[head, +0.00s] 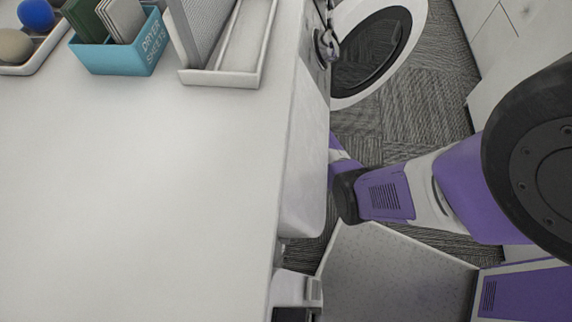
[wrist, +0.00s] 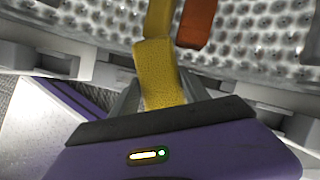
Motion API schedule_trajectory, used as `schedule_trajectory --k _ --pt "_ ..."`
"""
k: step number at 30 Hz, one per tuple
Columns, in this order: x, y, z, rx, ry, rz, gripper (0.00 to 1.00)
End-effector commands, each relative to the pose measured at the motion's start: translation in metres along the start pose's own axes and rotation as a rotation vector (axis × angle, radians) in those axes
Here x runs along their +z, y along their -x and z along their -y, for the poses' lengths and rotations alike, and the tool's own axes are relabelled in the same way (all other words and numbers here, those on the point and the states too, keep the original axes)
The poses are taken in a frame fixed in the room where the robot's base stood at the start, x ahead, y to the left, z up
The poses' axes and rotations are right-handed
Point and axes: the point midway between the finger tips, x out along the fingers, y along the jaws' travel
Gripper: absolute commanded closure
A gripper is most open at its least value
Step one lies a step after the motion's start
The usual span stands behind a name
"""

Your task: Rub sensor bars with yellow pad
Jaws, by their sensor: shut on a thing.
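In the wrist view the yellow pad (wrist: 161,72) stands between the grey fingers of my gripper (wrist: 158,92), which is shut on it. The pad's far end reaches the pale rim of the perforated metal drum. Past it, a second yellow piece (wrist: 160,18) and an orange-brown piece (wrist: 197,22) lie against the drum wall; I cannot tell whether that yellow piece is part of the pad. I cannot make out the sensor bars clearly. In the head view my gripper and the pad are hidden beyond the white machine's edge.
The perforated drum wall (wrist: 255,35) fills the top of the wrist view. In the head view the round door (head: 420,45) hangs open above grey carpet. A blue dryer-sheet box (head: 118,58) and a white tray (head: 222,78) stand on the white machine top (head: 130,190), mostly clear nearer me.

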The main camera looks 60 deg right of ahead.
Motion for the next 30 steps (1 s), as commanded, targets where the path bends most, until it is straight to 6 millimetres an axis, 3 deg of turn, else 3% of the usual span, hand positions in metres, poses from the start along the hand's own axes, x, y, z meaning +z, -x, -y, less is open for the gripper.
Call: schedule_trajectory --k 10,30 --pt "0.002 0.004 0.0 0.0 0.0 0.0 1.0" --pt "0.024 0.057 0.0 0.0 0.0 0.0 1.0"
